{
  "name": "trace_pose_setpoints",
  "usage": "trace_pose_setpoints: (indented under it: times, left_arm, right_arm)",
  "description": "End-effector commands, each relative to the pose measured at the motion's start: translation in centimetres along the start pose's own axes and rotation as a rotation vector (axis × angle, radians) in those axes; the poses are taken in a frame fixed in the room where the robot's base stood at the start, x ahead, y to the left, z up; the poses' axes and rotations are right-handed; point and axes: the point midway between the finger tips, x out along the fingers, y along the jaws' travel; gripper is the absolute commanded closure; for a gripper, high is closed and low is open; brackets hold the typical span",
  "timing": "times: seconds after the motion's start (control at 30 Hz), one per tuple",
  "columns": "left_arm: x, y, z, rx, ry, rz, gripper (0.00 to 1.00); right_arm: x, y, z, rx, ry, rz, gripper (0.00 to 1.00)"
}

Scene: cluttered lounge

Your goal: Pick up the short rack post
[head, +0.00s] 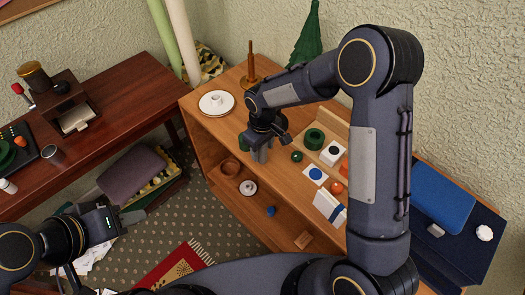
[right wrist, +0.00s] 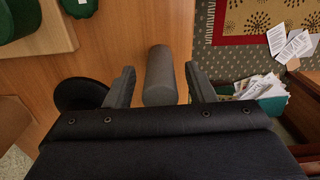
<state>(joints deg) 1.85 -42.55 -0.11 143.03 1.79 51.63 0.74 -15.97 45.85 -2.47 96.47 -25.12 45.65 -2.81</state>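A grey cylindrical post (right wrist: 160,76), which looks like the short rack post, shows in the right wrist view on the wooden shelf top. It lies between the two fingers of my right gripper (right wrist: 160,88), with a gap on each side, so the gripper is open around it. In the head view my right gripper (head: 258,152) points down over the shelf top near its front edge; I cannot make out the post there. My left gripper (head: 132,216) is over the floor at the left, away from the shelf; its finger opening is unclear.
A dark round disc (right wrist: 82,94) sits just left of the fingers in the wrist view. Green rings (head: 314,138), a white lidded dish (head: 216,102) and small blocks stand on the shelf top (head: 232,128). A wooden table (head: 118,92) stands at the left.

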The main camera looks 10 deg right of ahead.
Motion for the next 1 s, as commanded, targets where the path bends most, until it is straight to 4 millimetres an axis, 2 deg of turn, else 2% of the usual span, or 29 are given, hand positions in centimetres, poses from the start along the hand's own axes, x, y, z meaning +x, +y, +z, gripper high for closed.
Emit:
trace_pose_setpoints:
  times: [0.03,0.33,0.67,0.77,0.9,1.0]
  left_arm:
    - [0.0,0.0,0.0,0.000,0.000,0.000,0.64]
    - [0.0,0.0,0.0,0.000,0.000,0.000,0.64]
    - [0.0,0.0,0.0,0.000,0.000,0.000,0.64]
    - [0.1,-0.1,0.1,0.000,0.000,0.000,0.64]
    - [0.3,-0.1,0.1,0.000,0.000,0.000,0.64]
    - [0.7,-0.3,0.3,0.000,0.000,0.000,0.64]
  right_arm:
    - [0.0,0.0,0.0,0.000,0.000,0.000,0.58]
    - [-0.1,0.0,0.0,0.000,0.001,0.000,0.95]
    - [-0.5,0.0,-0.1,0.000,0.002,0.000,0.96]
    - [-1.2,0.0,-0.1,0.001,0.003,0.000,0.96]
    - [-3.3,0.0,-0.1,0.000,0.007,0.001,0.96]
    - [-4.8,-1.5,-0.2,-0.005,0.007,0.002,0.96]
